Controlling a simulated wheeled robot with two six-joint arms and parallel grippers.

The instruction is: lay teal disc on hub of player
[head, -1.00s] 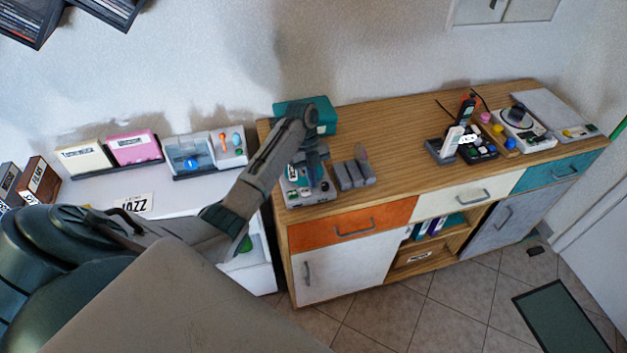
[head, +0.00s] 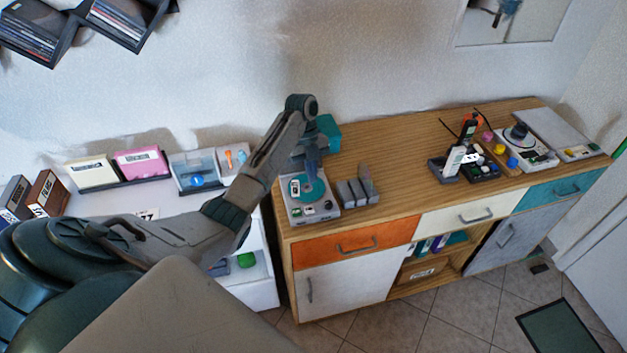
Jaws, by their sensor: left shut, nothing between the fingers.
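The player (head: 326,217), a small light grey box with knobs, stands at the left end of the wooden sideboard. The teal disc (head: 316,194) lies flat on top of the player, around its middle. My gripper and wrist hide part of the disc, so I cannot tell whether the hub passes through it. My left gripper (head: 309,176) is shut and empty, pointing down just above the disc. My right gripper is out of view.
Grey blocks (head: 357,192) stand close to the right of the player. A teal box (head: 329,132) is behind my left wrist. A second device (head: 524,146) and small items crowd the sideboard's right end. The middle of the sideboard top (head: 395,160) is clear.

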